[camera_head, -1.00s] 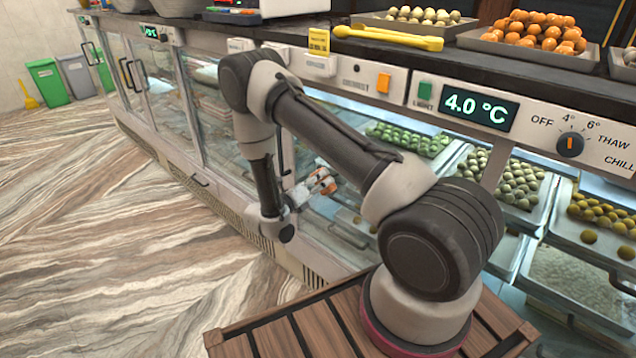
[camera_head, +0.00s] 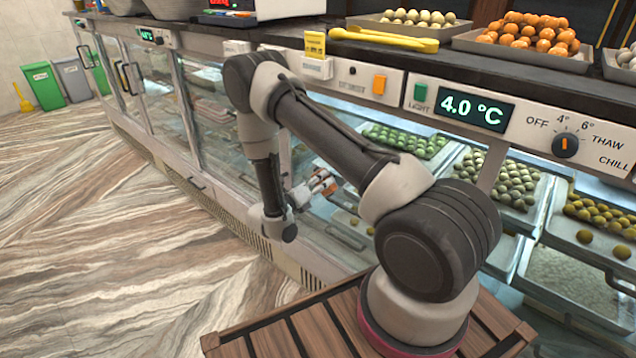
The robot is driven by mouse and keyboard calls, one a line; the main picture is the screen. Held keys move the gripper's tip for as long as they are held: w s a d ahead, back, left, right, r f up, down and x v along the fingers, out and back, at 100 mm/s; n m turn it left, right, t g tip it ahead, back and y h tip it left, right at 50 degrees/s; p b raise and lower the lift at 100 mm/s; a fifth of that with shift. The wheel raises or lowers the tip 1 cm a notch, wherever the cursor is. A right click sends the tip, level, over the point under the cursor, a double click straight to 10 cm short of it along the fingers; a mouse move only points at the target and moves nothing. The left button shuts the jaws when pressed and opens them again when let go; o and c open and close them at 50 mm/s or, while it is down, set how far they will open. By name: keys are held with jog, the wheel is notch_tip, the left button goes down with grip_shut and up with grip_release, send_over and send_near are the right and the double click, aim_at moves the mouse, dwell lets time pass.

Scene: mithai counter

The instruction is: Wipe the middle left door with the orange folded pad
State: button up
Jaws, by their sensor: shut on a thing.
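My gripper (camera_head: 318,184) is in the middle of the view, low in front of the glass front of the counter. It is shut on the orange folded pad (camera_head: 327,187), of which only a small orange part shows between the fingers. The pad is at or very near the glass; I cannot tell whether it touches. The glass doors of the counter (camera_head: 205,105) run away to the left, with upright dark handles on the far ones. My arm covers part of the glass near the gripper, so the door edges there are partly hidden.
Trays of sweets stand behind the glass (camera_head: 410,139) and on the counter top (camera_head: 527,52). Yellow tongs (camera_head: 385,38) lie on top. A control panel with a temperature display (camera_head: 473,108) is at right. Green and grey bins (camera_head: 43,86) stand far left. The marble floor (camera_head: 110,230) is clear.

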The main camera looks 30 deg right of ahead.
jog(key=shift+s+d, duration=0.35)
jog(key=shift+s, duration=0.5)
jog(key=shift+s+d, duration=0.35)
jog(key=shift+s, duration=0.45)
jog(key=shift+w+a, duration=0.2)
jog(key=shift+w, duration=0.45)
jog(key=shift+w+a, duration=0.25)
jog(key=shift+w, duration=0.4)
jog(key=shift+w+a, duration=0.2)
jog(key=shift+w, duration=0.45)
jog(key=shift+c, duration=0.3)
jog(key=shift+r, duration=0.1)
jog(key=v, duration=0.6)
jog(key=shift+v, duration=1.5)
